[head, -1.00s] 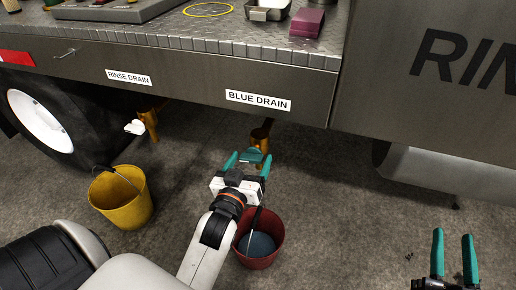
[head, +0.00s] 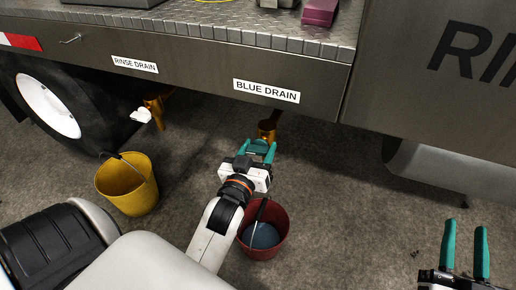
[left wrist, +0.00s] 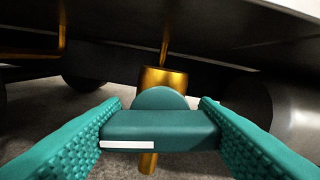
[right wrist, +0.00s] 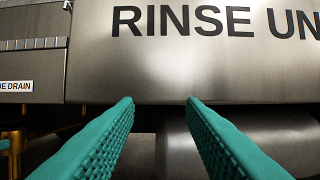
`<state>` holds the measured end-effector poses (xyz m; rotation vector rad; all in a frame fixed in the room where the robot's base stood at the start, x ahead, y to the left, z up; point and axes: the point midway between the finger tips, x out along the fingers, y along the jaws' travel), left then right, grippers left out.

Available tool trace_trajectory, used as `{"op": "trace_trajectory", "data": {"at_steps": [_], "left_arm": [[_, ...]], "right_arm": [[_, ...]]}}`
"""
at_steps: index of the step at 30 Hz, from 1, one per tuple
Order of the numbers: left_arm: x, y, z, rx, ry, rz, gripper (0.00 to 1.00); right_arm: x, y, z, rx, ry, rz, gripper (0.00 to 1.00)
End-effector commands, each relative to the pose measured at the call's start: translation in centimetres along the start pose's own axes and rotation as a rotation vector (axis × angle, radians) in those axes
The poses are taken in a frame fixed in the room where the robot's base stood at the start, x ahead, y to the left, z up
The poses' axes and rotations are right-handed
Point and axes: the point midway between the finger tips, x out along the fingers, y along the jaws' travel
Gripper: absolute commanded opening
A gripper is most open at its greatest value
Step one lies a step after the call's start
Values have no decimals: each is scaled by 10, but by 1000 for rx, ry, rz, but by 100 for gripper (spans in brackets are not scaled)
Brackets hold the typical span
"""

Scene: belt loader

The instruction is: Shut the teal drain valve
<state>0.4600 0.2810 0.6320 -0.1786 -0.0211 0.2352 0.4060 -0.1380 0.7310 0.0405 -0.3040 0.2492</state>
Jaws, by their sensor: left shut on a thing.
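The teal drain valve handle (left wrist: 158,125) has a rounded hub and a white stripe. It lies crosswise in front of a brass pipe (left wrist: 165,80), which also shows under the BLUE DRAIN label in the head view (head: 267,130). My left gripper (head: 257,149) is shut on the handle, with one teal finger at each end of it. In the head view the fingers mostly hide the handle. My right gripper (head: 466,228) is open and empty at the lower right, away from the valve. Its fingers also show in the right wrist view (right wrist: 160,102).
A red bucket (head: 281,232) with dark liquid stands below my left wrist. A yellow bucket (head: 128,190) stands left, near the RINSE DRAIN outlet (head: 153,112) with its white handle. The truck bed edge (head: 200,72) overhangs the valves. Floor to the right is clear.

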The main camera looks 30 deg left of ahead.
Motion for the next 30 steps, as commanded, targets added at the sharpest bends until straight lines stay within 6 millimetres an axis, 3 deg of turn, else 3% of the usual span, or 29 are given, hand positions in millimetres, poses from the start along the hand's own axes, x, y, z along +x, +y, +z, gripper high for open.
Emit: {"op": "trace_trajectory", "data": {"at_steps": [8,16,22,30], "left_arm": [[0,0,3,79,1,2,32],[1,0,3,161,-1,1,32],[1,0,2,194,-2,1,32],[1,0,1,199,-3,1,32]], "right_arm": [[-14,-8,-46,-9,344,-19,36],[-48,-16,-88,-12,679,-40,36],[-66,-19,-102,-12,804,-48,36],[-67,-19,-104,-12,815,-49,36]]}}
